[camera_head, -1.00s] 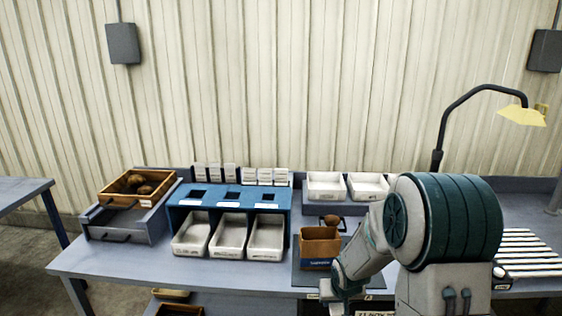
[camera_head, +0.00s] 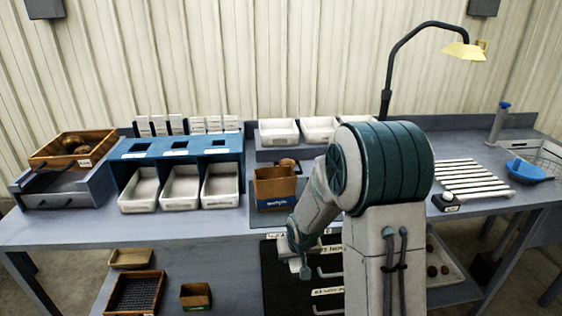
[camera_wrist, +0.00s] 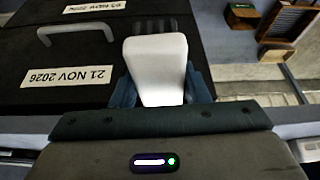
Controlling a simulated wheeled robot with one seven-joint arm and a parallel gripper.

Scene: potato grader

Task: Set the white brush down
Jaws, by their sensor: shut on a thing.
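In the head view my gripper (camera_head: 302,262) hangs low in front of the bench's front edge, partly hidden by my arm, and the brush is hard to make out there. In the wrist view the brush appears in front of a dark drawer cabinet (camera_wrist: 75,58) with date labels and a grey handle.
The workbench (camera_head: 130,226) carries a blue sorting stand (camera_head: 125,165) with white bins, a cardboard box (camera_head: 275,188), a white slatted rack (camera_head: 475,180) and a blue bowl (camera_head: 527,171). Bare bench top lies in front of the bins. A lower shelf holds a dark mesh crate (camera_head: 135,293).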

